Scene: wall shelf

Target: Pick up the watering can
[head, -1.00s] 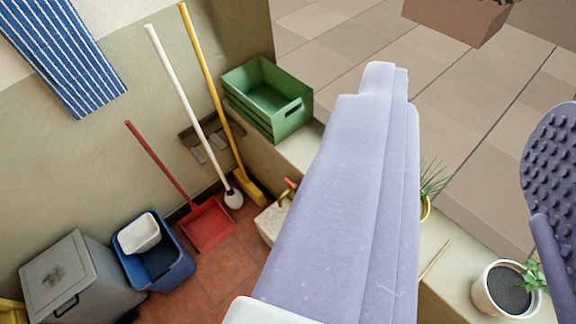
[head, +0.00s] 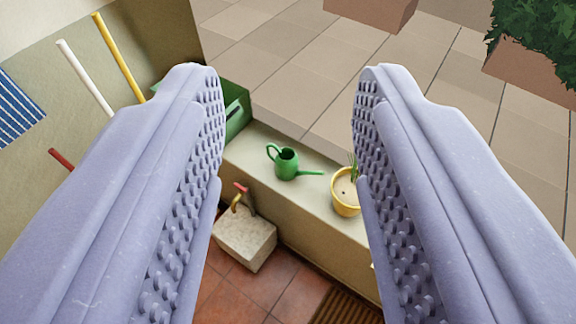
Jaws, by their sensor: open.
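The green watering can (head: 287,164) stands upright on the ledge, with its handle to the left and its spout pointing right. My gripper (head: 288,85) is open and empty, its two large lilac, studded fingers spread at the left and right of the view. The can shows in the gap between the fingers, farther off and below, with neither finger touching it.
A yellow pot (head: 345,198) with a plant stands on the ledge (head: 315,215), right of the can. A green crate (head: 236,108) is partly hidden behind the left finger. A pale block (head: 245,240) sits on the tiled floor (head: 225,295) below. The ledge between crate and can is clear.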

